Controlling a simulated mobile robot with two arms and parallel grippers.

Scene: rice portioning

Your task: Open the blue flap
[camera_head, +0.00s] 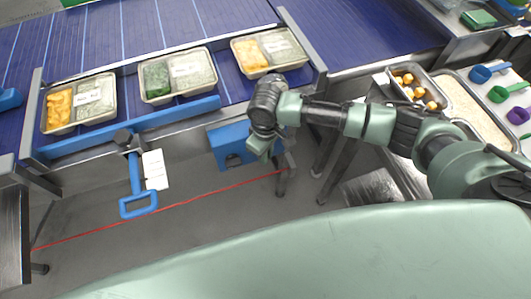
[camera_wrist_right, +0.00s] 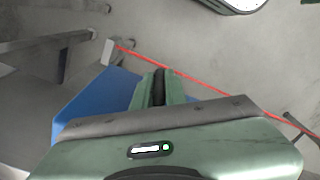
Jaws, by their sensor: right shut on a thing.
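The blue flap (camera_head: 228,143) is a flat blue panel below the front edge of the conveyor, partly behind my right arm. It also shows in the right wrist view (camera_wrist_right: 85,105), beneath and left of the fingers. My right gripper (camera_head: 262,150) points down at the flap's right side, its tips partly hidden by my wrist in the head view. In the right wrist view its green fingers (camera_wrist_right: 160,88) are close together at the flap's edge and shut on it. The exact contact is hidden. My left gripper is not in view.
A blue rail (camera_head: 130,128) runs along the conveyor front, with several filled trays (camera_head: 180,76) behind it. Food pans (camera_head: 480,112) and coloured scoops (camera_head: 497,94) stand right. A red line (camera_head: 180,203) crosses the open floor.

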